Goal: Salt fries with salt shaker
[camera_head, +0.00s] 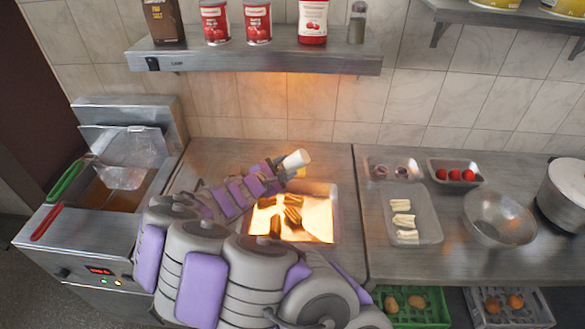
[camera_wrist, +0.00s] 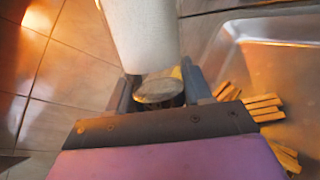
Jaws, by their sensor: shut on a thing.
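The salt shaker (camera_head: 297,159), a white cylinder, is held tilted by my gripper (camera_head: 284,172) above the back edge of the lit tray (camera_head: 322,231). In the wrist view the white shaker (camera_wrist: 140,35) rises between the fingers of my gripper (camera_wrist: 158,90), with a round grey end towards the camera. The fingers are shut on it. The brown fries (camera_head: 292,216) lie in several clumps in the tray. In the wrist view some fries (camera_wrist: 264,108) show at the right, in the metal tray (camera_wrist: 285,40). My arm covers part of the tray's left and front.
A fryer (camera_head: 98,235) with a basket (camera_head: 130,160) stands at the left. A shelf (camera_head: 260,58) with cans and bottles hangs above the back. A tray of pale sticks (camera_head: 425,228), a metal bowl (camera_head: 500,219) and a pot (camera_head: 562,195) stand on the right counter.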

